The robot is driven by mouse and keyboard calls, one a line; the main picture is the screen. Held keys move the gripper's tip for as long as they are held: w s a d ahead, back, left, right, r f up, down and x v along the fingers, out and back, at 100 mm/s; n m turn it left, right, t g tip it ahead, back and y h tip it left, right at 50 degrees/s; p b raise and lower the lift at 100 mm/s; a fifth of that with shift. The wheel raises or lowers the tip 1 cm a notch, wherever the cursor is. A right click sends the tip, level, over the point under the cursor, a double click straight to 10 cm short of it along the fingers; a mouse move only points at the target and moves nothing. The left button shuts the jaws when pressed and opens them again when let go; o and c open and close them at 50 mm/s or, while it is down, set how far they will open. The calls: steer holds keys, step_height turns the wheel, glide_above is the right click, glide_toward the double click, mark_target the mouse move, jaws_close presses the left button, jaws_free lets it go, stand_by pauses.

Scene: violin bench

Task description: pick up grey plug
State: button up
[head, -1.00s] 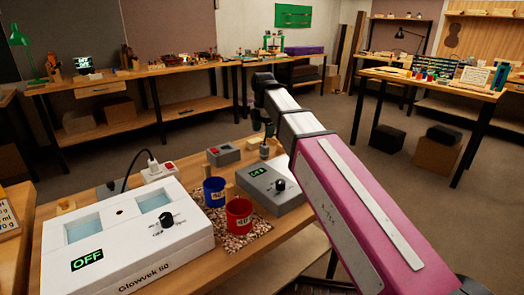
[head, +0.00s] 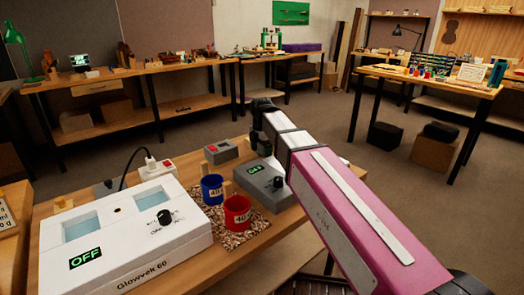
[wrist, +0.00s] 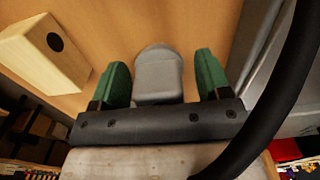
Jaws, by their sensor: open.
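The grey plug (wrist: 159,75) shows in the wrist view as a rounded grey block over the wooden bench top. My gripper (wrist: 157,80) has its two green fingers apart, one on each side of the plug, with a visible gap on both sides. The plug's lower end is hidden behind the dark gripper body.
A wooden block with a hole (wrist: 47,45) lies left of my fingers. A black cable (wrist: 293,80) arcs on the right. A white bath unit (head: 120,235), blue cup (head: 212,190), red cup (head: 237,212) and white power strip (head: 157,169) stand on the bench.

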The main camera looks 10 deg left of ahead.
steer(key=c, duration=0.8)
